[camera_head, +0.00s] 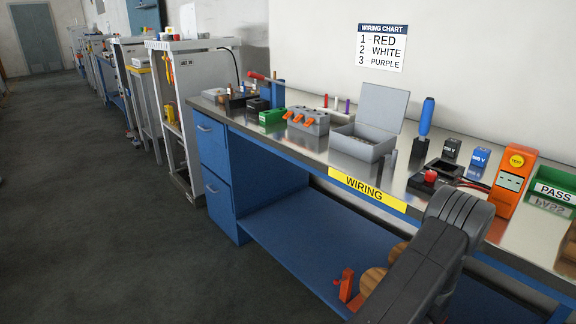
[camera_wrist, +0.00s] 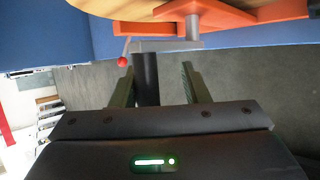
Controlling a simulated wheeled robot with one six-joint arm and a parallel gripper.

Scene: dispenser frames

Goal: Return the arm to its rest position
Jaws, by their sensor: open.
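My arm (camera_head: 436,255) reaches into the lower right of the head view, in front of the wiring bench. Its gripper end cannot be made out there. In the wrist view my gripper (camera_wrist: 158,78) is open, with its two fingers apart. A dark upright cylinder (camera_wrist: 146,80) shows between the fingers; I cannot tell whether it is held or only behind them. Above the fingers are an orange part (camera_wrist: 245,22), a grey post (camera_wrist: 192,28) and a small red ball (camera_wrist: 122,62).
The blue bench (camera_head: 290,225) has a steel top with a green PASS tray (camera_head: 555,190), an orange tester (camera_head: 513,182) and a grey open box (camera_head: 362,147). An orange piece (camera_head: 346,286) and wooden discs (camera_head: 372,279) lie on its lower shelf. The floor at left is clear.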

